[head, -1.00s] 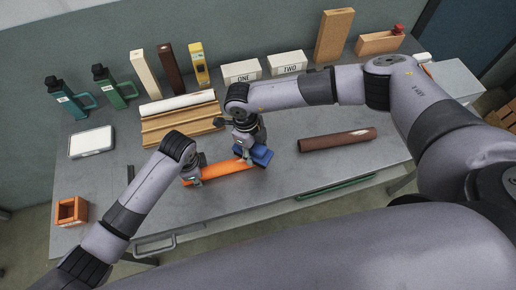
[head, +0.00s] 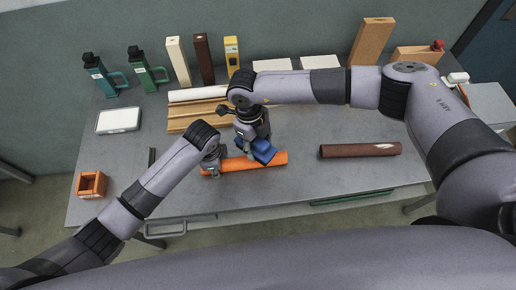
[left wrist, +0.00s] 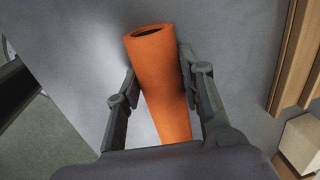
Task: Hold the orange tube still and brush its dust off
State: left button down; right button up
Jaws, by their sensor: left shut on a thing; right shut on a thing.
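The orange tube (head: 277,160) lies level along the front of the grey workbench. My left gripper (head: 212,165) is shut on it near its left end. In the left wrist view the tube (left wrist: 160,80) runs between the two fingers of that gripper (left wrist: 158,82), its open end facing away. My right gripper (head: 257,139) is shut on a blue brush (head: 264,152). The brush is at the middle to right part of the tube and hides some of it; whether it touches is not clear. No dust can be made out on the visible orange surface.
A brown tube (head: 360,150) lies to the right. Wooden mouldings (head: 190,115) lie behind my grippers, with bottles, upright blocks and white boxes along the back. A small orange box (head: 91,184) stands at the left edge. The bench between the orange and brown tubes is clear.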

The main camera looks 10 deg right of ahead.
aim_at(257, 140)
jog(key=shift+r, duration=1.95)
pick_arm(q)
jog(key=c, duration=1)
grip_release()
jog(key=r, duration=0.4)
jog(key=s+r, duration=0.1)
jog(key=r, duration=0.7)
jog(key=shift+s, duration=0.25)
jog(key=shift+f, duration=0.1)
